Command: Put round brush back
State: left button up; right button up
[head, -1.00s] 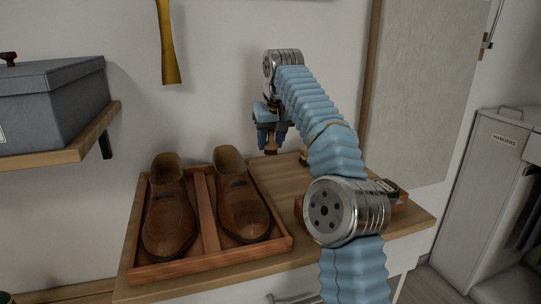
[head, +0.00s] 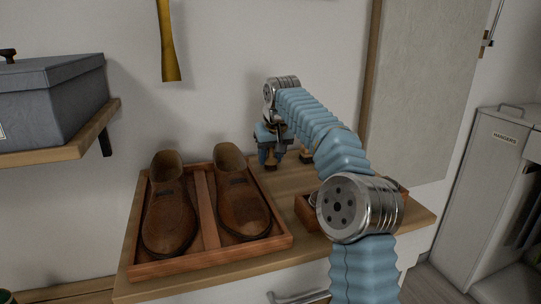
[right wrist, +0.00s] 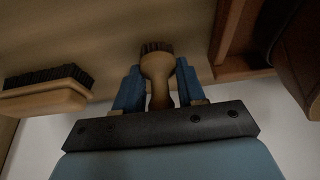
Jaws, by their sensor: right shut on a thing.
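In the head view my right gripper (head: 270,155) points down over the back of the wooden top, just right of the shoe tray. The brush is small and mostly hidden there, so I cannot tell whether it touches the top. My left gripper is not in view.
A wooden tray (head: 205,205) holds two brown shoes. A second brush (right wrist: 45,92) with black bristles is left of the gripper in the right wrist view. A small wooden box (head: 310,212) stands partly behind my arm. A grey box (head: 50,95) sits on the left shelf.

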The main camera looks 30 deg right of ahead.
jog(key=o, duration=1.1)
jog(key=shift+c, duration=0.2)
jog(key=shift+s+r, duration=0.15)
jog(key=shift+r, duration=0.45)
jog(key=v, duration=0.6)
jog(key=shift+r, duration=0.25)
jog(key=shift+s, duration=0.15)
